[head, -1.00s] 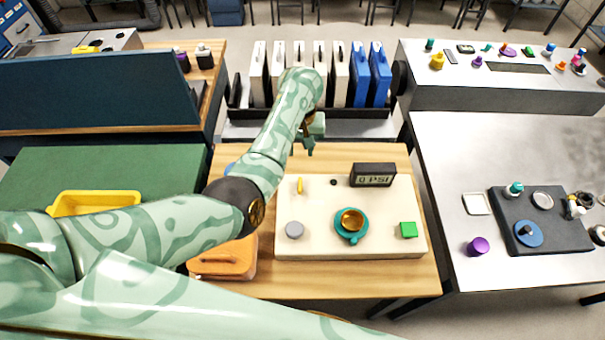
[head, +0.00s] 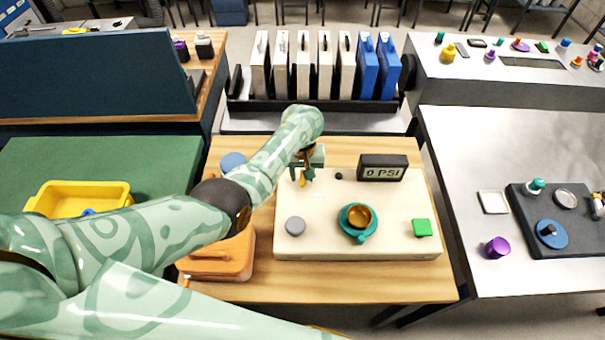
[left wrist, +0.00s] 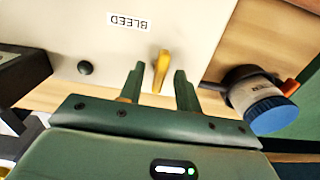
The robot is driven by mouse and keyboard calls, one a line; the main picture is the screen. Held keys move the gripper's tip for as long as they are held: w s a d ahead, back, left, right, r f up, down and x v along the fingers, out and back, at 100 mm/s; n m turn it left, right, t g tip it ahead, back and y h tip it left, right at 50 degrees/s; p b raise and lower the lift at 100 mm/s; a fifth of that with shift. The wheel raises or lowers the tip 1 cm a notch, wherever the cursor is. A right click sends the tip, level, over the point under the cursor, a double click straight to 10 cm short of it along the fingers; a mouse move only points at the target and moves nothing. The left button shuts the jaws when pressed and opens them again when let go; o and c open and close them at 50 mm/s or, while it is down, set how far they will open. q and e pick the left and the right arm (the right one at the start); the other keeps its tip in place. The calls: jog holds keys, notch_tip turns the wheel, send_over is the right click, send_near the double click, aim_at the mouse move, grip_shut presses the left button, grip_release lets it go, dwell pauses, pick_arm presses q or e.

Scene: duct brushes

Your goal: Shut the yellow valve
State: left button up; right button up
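The yellow valve (left wrist: 161,70) is a small lever on the cream panel (left wrist: 185,20), beside a label reading BLEED in the left wrist view. In the head view the valve (head: 302,181) is partly hidden behind my left gripper (head: 303,175). In the left wrist view my left gripper (left wrist: 157,80) is open, with a finger on each side of the lever and gaps visible. I cannot tell how far the fingertips are above the panel. The right gripper is not in view.
The panel also bears a gauge reading 0 PSI (head: 383,168), a grey knob (head: 295,226), a teal-and-amber dial (head: 358,219) and a green button (head: 422,227). A blue-capped jar (left wrist: 265,100) stands beside the panel. An orange case (head: 220,258) lies to its left.

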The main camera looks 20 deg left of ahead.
pick_arm(q)
grip_shut()
jog(key=shift+r+m, duration=0.1)
jog(key=shift+m, duration=0.2)
jog(key=shift+m+p, duration=0.7)
jog(key=shift+m, duration=0.2)
jog(key=m+p, duration=0.1)
jog(key=m, duration=0.2)
jog(key=shift+m, duration=0.4)
jog(key=m, duration=1.1)
jog(key=shift+p, duration=0.35)
jog(key=shift+m, duration=0.3)
